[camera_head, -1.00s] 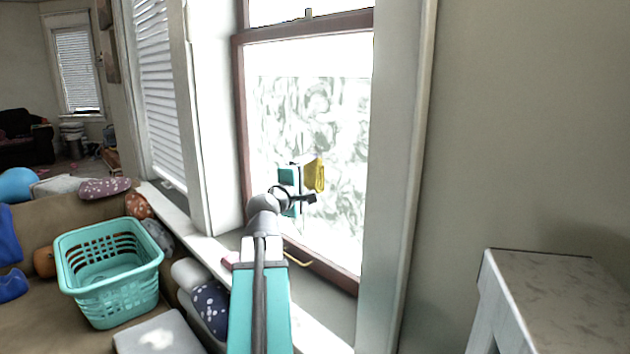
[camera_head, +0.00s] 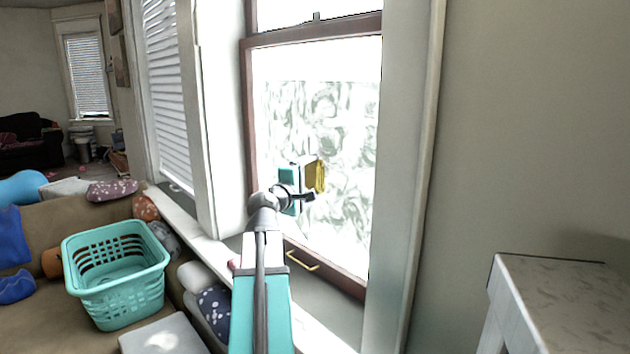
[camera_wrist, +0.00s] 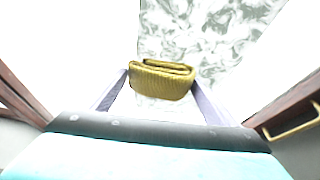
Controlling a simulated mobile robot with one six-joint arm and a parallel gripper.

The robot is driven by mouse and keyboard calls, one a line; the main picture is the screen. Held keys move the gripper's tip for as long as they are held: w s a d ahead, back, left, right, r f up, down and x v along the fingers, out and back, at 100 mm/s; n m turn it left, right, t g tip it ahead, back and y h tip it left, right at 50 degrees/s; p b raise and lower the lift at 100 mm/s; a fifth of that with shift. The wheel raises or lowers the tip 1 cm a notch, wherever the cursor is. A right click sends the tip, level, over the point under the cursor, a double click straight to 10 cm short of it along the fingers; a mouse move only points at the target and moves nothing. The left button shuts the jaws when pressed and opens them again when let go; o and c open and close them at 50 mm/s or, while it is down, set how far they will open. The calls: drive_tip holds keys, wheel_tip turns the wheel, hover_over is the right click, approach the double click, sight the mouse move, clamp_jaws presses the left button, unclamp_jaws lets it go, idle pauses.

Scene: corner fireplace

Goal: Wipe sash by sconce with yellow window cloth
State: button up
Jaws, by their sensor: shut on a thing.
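The yellow window cloth (camera_head: 320,176) is folded and held in my gripper (camera_wrist: 162,84). In the wrist view the cloth (camera_wrist: 160,80) sits between the two fingers, which are shut on it. The window sash (camera_head: 247,110) has a reddish-brown frame, and its bright pane has grey-white swirly smears (camera_head: 322,125) over its middle. The smears also show in the wrist view (camera_wrist: 210,35) beyond the cloth. The cloth is in front of the lower part of the smeared area. I cannot tell whether it touches the glass. No sconce shows.
A brass sash handle (camera_head: 302,261) is on the bottom rail. A teal laundry basket (camera_head: 115,270) stands on the sofa at left, among cushions. A marble-topped white table (camera_head: 550,290) is at lower right. A pale window jamb (camera_head: 405,180) borders the sash.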

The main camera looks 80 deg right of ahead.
drive_tip(key=shift+w+d, duration=0.65)
drive_tip(key=shift+w, duration=0.25)
drive_tip(key=shift+d, duration=0.1)
drive_tip(key=shift+w+d+b, duration=0.3)
drive_tip(key=shift+w+d, duration=0.1)
drive_tip(key=shift+w, duration=0.35)
drive_tip(key=shift+w+d+b, duration=0.3)
drive_tip(key=shift+w+d, duration=0.1)
drive_tip(key=shift+w, duration=0.35)
drive_tip(key=shift+w+d, duration=0.1)
drive_tip(key=shift+w+d+r+b, duration=0.1)
drive_tip(key=shift+w+d+b, duration=0.1)
drive_tip(key=shift+w+d, duration=0.4)
drive_tip(key=shift+w+d+b, duration=0.15)
drive_tip(key=shift+w+d, duration=0.2)
drive_tip(key=shift+w, duration=0.3)
wheel_tip(320, 180, up, 2)
drive_tip(key=shift+r+p, duration=0.1)
drive_tip(key=shift+p, duration=0.75)
